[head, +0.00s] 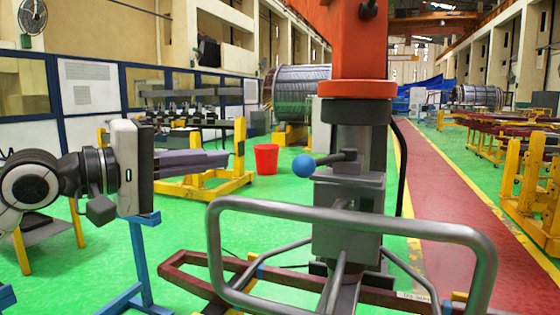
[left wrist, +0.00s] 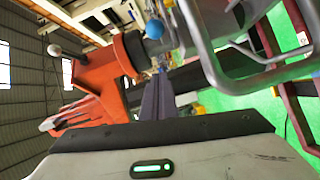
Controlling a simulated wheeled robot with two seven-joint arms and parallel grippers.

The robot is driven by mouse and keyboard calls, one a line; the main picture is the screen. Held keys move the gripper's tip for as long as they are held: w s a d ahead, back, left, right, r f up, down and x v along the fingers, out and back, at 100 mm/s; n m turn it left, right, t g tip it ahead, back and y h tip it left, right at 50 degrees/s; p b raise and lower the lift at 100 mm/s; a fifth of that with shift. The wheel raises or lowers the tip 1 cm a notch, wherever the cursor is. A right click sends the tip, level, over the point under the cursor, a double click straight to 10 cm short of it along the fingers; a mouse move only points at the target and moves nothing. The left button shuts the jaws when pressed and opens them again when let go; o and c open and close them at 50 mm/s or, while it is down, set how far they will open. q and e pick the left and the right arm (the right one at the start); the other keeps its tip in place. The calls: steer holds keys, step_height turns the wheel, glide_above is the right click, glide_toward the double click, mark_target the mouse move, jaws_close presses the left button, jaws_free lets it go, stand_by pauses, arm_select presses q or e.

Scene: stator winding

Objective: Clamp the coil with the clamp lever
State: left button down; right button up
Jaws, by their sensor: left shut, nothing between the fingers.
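The clamp lever is a short dark rod with a blue ball knob (head: 303,165), sticking out to the left from the grey clamp head (head: 348,215) under an orange column. My left gripper (head: 226,159) is shut and empty, its fingers pointing right toward the knob with a clear gap between them. In the left wrist view the closed fingers (left wrist: 158,84) point toward the blue knob (left wrist: 155,28), which is beyond the tips. A dark red bar, apparently the coil (head: 190,272), runs low beneath the clamp head, partly hidden by the tube handle. My right gripper is not in view.
A bent grey tube handle (head: 350,214) stands in front of the clamp head. A blue stand (head: 142,265) is below my left gripper. A red bucket (head: 266,158), yellow racks and a large coil drum (head: 300,88) are farther back. Open green floor lies between.

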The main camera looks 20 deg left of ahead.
arm_select(q)
steer(key=w+d+f+p, duration=0.1)
steer(key=w+d+p, duration=0.2)
steer(key=w+d, duration=0.4)
steer(key=shift+w+d, duration=0.15)
steer(key=shift+d, duration=0.75)
steer(key=shift+f, duration=0.1)
